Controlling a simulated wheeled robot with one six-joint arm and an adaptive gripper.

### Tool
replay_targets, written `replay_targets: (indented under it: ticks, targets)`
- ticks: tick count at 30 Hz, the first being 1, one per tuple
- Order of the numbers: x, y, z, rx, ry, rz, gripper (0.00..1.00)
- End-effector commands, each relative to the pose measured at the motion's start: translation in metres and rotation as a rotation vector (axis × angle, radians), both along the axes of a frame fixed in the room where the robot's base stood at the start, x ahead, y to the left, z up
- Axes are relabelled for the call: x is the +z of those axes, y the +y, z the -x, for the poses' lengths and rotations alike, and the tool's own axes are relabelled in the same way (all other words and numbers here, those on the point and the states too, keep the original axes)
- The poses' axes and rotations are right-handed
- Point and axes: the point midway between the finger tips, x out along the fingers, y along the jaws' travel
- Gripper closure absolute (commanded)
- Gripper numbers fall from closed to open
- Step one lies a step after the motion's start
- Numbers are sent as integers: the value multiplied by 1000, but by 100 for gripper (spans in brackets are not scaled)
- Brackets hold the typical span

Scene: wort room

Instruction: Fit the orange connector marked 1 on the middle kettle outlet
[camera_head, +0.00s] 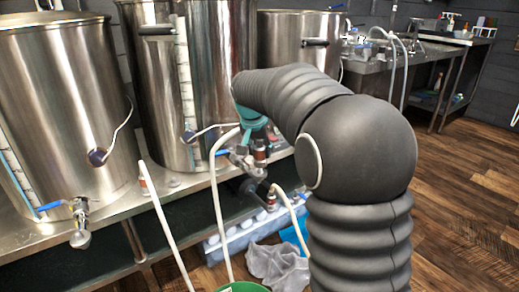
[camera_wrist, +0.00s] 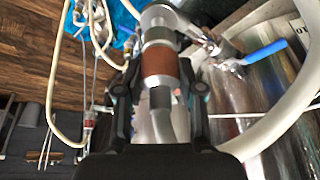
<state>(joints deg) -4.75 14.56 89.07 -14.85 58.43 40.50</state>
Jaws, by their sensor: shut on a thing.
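The middle kettle (camera_head: 190,75) stands on the steel bench. Its outlet (camera_wrist: 162,18) is a steel elbow joined to a valve with a blue lever (camera_wrist: 265,53). My gripper (camera_wrist: 160,98) is shut on the orange connector (camera_wrist: 161,67), which has a brown-orange band and a steel collar. The collar lines up with the mouth of the elbow and looks to meet it; I cannot tell whether it is seated. No number is readable on it. In the head view my gripper (camera_head: 258,150) is below and in front of the middle kettle, partly hidden by my arm.
The left kettle (camera_head: 60,100) has its own outlet (camera_head: 80,225). Another red-banded connector (camera_head: 271,198) and a banded hose end (camera_head: 145,183) are nearby. A pale hose (camera_head: 222,190) hangs beside my gripper. A pale crate (camera_head: 225,243) and grey cloth (camera_head: 278,265) lie below. Floor at right is clear.

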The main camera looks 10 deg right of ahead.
Motion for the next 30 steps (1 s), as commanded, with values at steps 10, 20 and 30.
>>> replay_targets:
  ticks: [10,20,30]
  targets:
    - [-6,0,0,0,0,0,100]
    - [-11,0,0,0,-1,0,100]
    - [-17,0,0,0,-1,0,100]
